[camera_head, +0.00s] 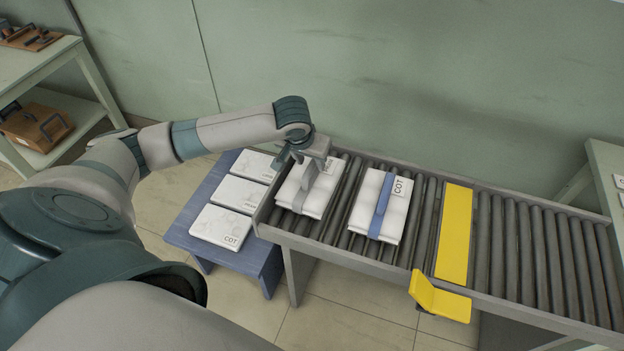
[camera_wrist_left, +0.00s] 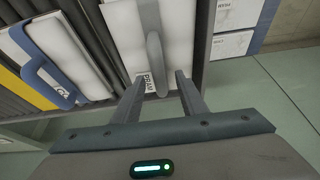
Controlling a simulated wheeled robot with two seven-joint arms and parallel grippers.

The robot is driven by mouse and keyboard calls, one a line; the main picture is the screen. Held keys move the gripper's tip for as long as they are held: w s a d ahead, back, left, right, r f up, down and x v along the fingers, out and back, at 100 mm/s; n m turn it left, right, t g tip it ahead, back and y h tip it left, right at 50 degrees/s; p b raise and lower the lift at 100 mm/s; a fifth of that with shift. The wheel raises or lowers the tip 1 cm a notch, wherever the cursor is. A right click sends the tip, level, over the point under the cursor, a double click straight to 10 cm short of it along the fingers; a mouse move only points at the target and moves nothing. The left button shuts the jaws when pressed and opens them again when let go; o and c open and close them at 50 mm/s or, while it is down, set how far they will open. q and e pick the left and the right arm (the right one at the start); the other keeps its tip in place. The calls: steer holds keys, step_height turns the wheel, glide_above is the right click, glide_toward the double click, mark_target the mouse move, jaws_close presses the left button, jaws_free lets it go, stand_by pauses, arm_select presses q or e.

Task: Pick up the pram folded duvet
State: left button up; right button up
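The pram duvet (camera_head: 292,190) is a folded white block with a grey strap handle, lying on the roller conveyor at its left end. In the left wrist view the pram duvet (camera_wrist_left: 123,32) shows a "PRAM" label beside its upright grey handle (camera_wrist_left: 154,50). My left gripper (camera_head: 310,158) is over the duvet's far, labelled end. In the left wrist view the left gripper (camera_wrist_left: 160,84) is open, with a finger on either side of the handle's near end and gaps between. My right gripper is in neither view.
A folded duvet labelled "COT" (camera_head: 395,211) with a blue strap lies just right on the conveyor (camera_head: 510,250). A yellow plate (camera_head: 455,235) crosses the rollers further right. A low blue table (camera_head: 196,254) with several white labelled slabs stands left. The wall is behind.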

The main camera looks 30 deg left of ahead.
mark_target(311, 165)
arm_select(q)
steer(key=shift+s+p+x, duration=0.1)
steer(key=shift+p+x, duration=0.15)
steer(key=shift+x, duration=0.65)
steer(key=shift+s+p+x, duration=0.15)
steer(key=shift+p+x, duration=0.05)
steer(key=shift+x, duration=0.7)
steer(key=shift+c, duration=0.6)
jaws_close()
